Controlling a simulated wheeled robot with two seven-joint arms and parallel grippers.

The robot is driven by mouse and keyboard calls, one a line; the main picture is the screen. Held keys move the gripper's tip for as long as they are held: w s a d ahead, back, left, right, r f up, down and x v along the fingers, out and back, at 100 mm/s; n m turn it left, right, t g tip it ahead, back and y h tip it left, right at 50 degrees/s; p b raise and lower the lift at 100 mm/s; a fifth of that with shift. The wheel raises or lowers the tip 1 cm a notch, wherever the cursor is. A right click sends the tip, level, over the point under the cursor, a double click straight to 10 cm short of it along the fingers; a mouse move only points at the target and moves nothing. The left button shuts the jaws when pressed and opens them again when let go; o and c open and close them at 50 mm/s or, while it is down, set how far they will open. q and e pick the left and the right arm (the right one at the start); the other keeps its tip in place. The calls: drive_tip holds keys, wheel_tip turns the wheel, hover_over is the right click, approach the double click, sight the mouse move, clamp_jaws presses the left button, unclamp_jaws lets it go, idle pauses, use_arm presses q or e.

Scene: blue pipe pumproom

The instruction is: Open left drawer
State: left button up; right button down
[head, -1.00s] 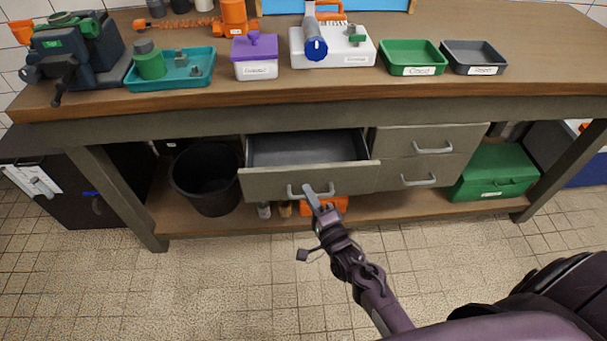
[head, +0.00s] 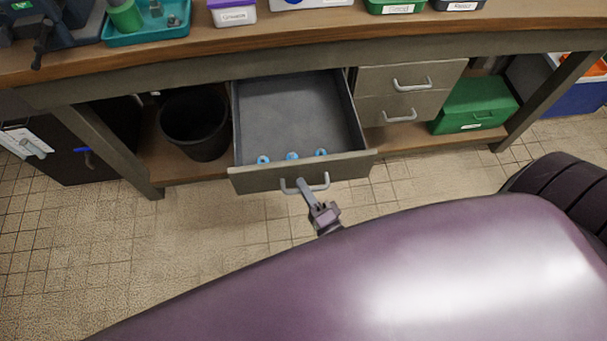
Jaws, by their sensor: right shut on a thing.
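The left drawer (head: 295,110) under the workbench is pulled far out, and its grey inside shows. Several small blue ring-like items (head: 292,156) lie in it near the front panel. The drawer's front handle (head: 318,187) is a pale grey bar. My right gripper (head: 304,189) is shut on this handle, reaching it from below. My own purple body hides most of the right arm. My left gripper is not in view.
Two closed drawers (head: 410,77) are stacked to the right of the open one. A black bin (head: 195,125) stands at its left, and a green box (head: 475,104) sits on the lower shelf at right. The tiled floor (head: 160,250) in front is clear.

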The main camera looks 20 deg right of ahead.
drive_tip(key=c, duration=1.5)
unclamp_jaws()
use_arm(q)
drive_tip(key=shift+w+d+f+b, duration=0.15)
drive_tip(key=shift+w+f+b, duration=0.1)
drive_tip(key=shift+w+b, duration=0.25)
use_arm(e)
drive_tip(key=v, duration=0.7)
drive_tip(key=shift+s, duration=0.4)
drive_tip(key=shift+d+f, duration=0.1)
